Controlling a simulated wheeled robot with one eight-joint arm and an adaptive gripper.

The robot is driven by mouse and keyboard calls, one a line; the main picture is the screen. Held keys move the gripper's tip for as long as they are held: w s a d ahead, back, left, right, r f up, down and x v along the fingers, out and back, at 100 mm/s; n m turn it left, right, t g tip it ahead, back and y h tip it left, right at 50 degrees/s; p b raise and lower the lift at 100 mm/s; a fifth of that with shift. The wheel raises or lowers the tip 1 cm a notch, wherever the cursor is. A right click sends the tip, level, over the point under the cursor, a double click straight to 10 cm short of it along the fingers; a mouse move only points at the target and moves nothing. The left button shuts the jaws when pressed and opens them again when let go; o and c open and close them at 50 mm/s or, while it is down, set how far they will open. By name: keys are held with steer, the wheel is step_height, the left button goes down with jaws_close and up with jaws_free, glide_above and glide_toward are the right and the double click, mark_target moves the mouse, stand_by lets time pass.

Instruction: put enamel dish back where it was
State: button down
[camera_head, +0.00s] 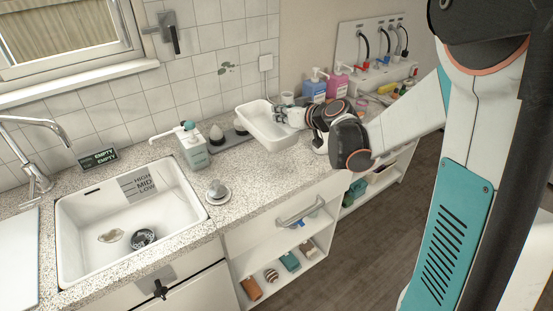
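The white rectangular enamel dish (258,128) is at the back of the speckled counter, right of the soap dispenser. My gripper (284,116) reaches in from the right, with its fingertips at the dish's right rim, overlapping it in the picture. The fingers are small and partly merge with the rim, so I cannot tell whether they are closed on it. I also cannot tell whether the dish's underside touches the counter.
A white sink (130,215) fills the left, with a drain plug (217,191) beside it. A soap dispenser (193,146) stands left of the dish. Blue (314,88) and pink (338,82) bottles stand behind my gripper. The counter in front of the dish is clear.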

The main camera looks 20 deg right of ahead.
step_height(320, 180, down, 15)
steer(key=b, duration=0.5)
steer(key=shift+f, duration=0.2)
steer(key=shift+f+b, duration=0.2)
steer(key=shift+b, duration=0.1)
steer(key=c, duration=1.8)
jaws_free()
steer(key=shift+r, duration=0.1)
steer(key=shift+r+p, duration=0.2)
steer(key=shift+p, duration=0.1)
steer(key=p+v, duration=0.3)
steer(key=v, duration=0.9)
steer(key=shift+f, duration=0.1)
